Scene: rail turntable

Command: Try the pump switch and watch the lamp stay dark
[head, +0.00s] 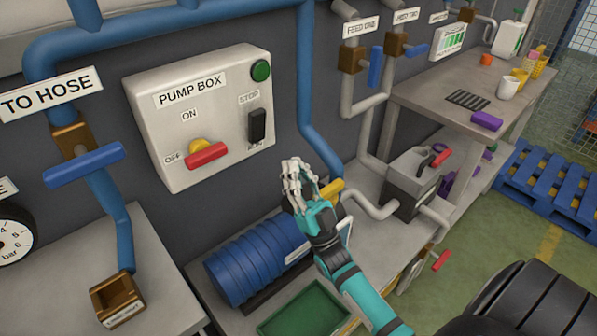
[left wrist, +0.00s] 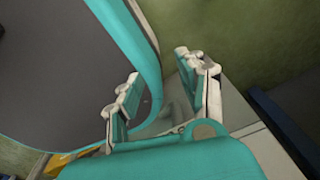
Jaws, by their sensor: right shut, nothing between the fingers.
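The grey pump box (head: 165,110) hangs on the dark wall. Its red switch handle (head: 207,155) sits over a yellow hub, roughly level, beside the OFF mark; ON is printed above. The green lamp (head: 260,70) at the box's top right looks dark. A black rocker (head: 257,125) sits between the STOP and RUN marks. My right gripper (head: 296,172) is shut and empty, right of and below the box, apart from it. My left gripper (left wrist: 160,80) shows only in the left wrist view, with its fingers apart and nothing seen between them.
Blue pipes (head: 310,90) run around the box. A blue ribbed motor (head: 255,260) and a green tray (head: 305,312) lie below. A bench (head: 440,95) and blue pallet (head: 545,180) are at right.

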